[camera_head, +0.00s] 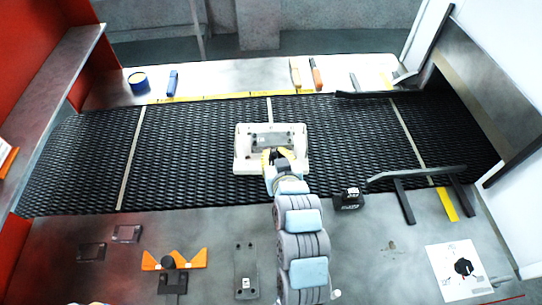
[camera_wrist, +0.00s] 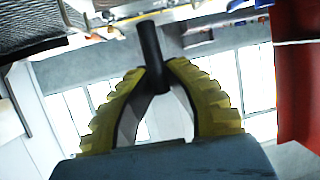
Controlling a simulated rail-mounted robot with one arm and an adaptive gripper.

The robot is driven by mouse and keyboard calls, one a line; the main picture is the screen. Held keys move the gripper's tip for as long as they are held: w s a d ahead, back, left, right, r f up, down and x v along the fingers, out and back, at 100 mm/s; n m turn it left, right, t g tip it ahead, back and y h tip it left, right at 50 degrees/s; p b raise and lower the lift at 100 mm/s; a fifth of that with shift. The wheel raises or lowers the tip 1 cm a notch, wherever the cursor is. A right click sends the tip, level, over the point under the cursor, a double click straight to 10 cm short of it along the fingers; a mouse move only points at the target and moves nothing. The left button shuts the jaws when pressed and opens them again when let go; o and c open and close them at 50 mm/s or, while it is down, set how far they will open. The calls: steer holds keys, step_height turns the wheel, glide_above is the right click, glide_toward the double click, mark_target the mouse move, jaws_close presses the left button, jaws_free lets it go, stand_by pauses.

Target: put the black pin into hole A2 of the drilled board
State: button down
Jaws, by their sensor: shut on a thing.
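My gripper (camera_head: 281,153) has yellow ribbed fingers and is over the front part of a pale frame (camera_head: 241,150) on the mesh belt. A grey plate (camera_head: 264,141) with small dark marks lies inside the frame; it looks like the drilled board, but no hole labels are readable. In the wrist view my gripper (camera_wrist: 156,72) is shut on the black pin (camera_wrist: 150,45), which sticks out beyond the fingertips. The pin is not clear in the head view. My gripper and arm hide part of the plate and frame.
The dark mesh belt (camera_head: 190,150) is mostly clear around the frame. A black box (camera_head: 348,198) sits at its near edge, right of my arm. Nearer are an orange bracket (camera_head: 190,259), a grey plate (camera_head: 245,258) and a paper sheet (camera_head: 445,268). Black rails (camera_head: 420,173) stand at right.

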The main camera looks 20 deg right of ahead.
steer(key=shift+w+d+f, duration=0.1)
steer(key=shift+w+f, duration=0.05)
steer(key=shift+w, duration=0.3)
glide_above(270, 148)
steer(key=s+a, duration=0.1)
steer(key=s, duration=0.2)
step_height(270, 148, down, 6)
steer(key=shift+s+f+p, duration=0.1)
steer(key=shift+s+p, duration=0.05)
steer(key=shift+p, duration=0.15)
steer(key=shift+w+d+f, duration=0.25)
steer(key=shift+w+f, duration=0.45)
steer(key=shift+f, duration=1.65)
steer(key=shift+f, duration=0.1)
steer(key=c, duration=1.1)
jaws_free()
steer(key=shift+c, duration=0.2)
